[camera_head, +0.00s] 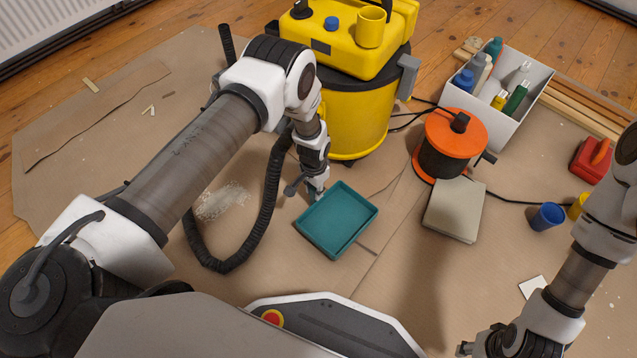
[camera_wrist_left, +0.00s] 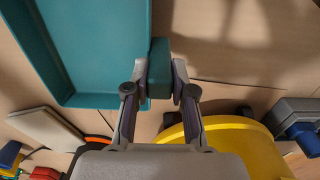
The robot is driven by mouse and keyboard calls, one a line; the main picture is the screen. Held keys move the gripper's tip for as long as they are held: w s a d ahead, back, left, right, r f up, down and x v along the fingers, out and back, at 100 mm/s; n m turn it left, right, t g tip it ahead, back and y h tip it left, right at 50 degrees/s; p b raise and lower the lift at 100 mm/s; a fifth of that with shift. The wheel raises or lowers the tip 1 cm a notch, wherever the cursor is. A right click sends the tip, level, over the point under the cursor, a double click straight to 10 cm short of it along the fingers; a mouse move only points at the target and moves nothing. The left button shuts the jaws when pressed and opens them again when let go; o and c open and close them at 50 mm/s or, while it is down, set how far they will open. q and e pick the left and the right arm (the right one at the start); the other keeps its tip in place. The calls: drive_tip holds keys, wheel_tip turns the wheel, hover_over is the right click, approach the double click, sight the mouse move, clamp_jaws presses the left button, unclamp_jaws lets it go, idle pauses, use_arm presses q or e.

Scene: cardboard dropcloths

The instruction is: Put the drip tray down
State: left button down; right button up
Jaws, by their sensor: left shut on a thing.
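The drip tray (camera_head: 337,220) is a shallow, empty teal rectangle in the middle of the head view, over the brown floor covering (camera_head: 400,290). In the left wrist view the tray (camera_wrist_left: 95,50) fills the upper left. My left gripper (camera_head: 318,197) is at the tray's far left edge. In the wrist view its fingers (camera_wrist_left: 160,82) are closed on a teal tab at the tray's side. The tray looks about level; I cannot tell whether it touches the floor. My right gripper (camera_head: 466,349) is at the bottom edge, partly cut off, away from the tray.
A yellow vacuum (camera_head: 358,115) stands just behind the tray, its black hose (camera_head: 272,190) curving left. Right are an orange cable reel (camera_head: 455,140), a beige box (camera_head: 454,209), a blue cup (camera_head: 547,216) and a white crate of bottles (camera_head: 535,90). Floor nearer me is clear.

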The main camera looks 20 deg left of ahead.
use_arm(q)
drive_tip(key=f+b, duration=0.1)
drive_tip(key=w+f+b, duration=0.1)
drive_tip(key=f+b, duration=0.1)
drive_tip(key=shift+a, duration=0.15)
drive_tip(key=shift+f+b, duration=0.35)
drive_tip(key=shift+b, duration=0.05)
drive_tip(key=shift+r, duration=0.2)
drive_tip(key=shift+f, duration=0.2)
drive_tip(key=c, duration=1)
unclamp_jaws()
